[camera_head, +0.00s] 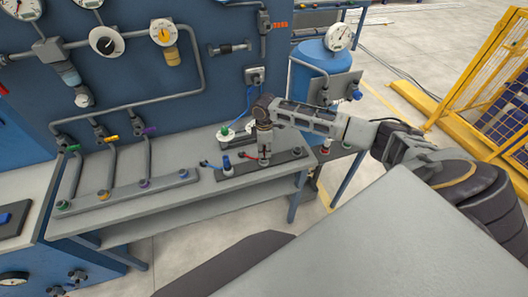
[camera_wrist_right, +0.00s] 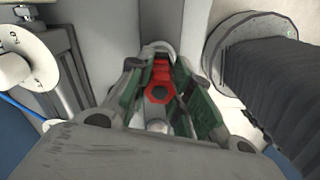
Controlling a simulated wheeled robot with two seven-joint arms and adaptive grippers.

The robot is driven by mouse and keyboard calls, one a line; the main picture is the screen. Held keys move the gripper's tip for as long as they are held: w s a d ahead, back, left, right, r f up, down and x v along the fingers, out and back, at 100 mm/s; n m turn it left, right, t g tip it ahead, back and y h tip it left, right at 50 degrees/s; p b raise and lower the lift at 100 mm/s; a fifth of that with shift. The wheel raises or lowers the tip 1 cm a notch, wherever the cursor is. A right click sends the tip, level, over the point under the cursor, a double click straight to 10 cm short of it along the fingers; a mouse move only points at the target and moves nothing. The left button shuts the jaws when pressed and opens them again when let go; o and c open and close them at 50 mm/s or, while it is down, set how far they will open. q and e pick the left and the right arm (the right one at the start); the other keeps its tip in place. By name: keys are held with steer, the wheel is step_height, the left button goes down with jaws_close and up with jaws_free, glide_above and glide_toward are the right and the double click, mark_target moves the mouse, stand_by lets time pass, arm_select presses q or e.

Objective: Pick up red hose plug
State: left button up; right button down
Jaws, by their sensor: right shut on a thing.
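The red hose plug (camera_wrist_right: 159,88) shows in the right wrist view between the two fingers of my right gripper (camera_wrist_right: 160,70), which is shut on it. In the head view my right gripper (camera_head: 264,155) points down over the dark strip (camera_head: 285,157) on the bench, and its fingers hide most of the plug. I cannot tell whether the plug is lifted off the strip. My left gripper is not in view.
The grey bench (camera_head: 150,217) carries a strip (camera_head: 125,193) with several pipe ends at left. A blue panel with gauges (camera_head: 105,41) stands behind. A yellow fence (camera_head: 480,75) is at right.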

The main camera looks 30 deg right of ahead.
steer(key=shift+r+b, duration=0.45)
steer(key=shift+r, duration=4.6)
step_height(320, 180, up, 8)
steer(key=p, duration=0.5)
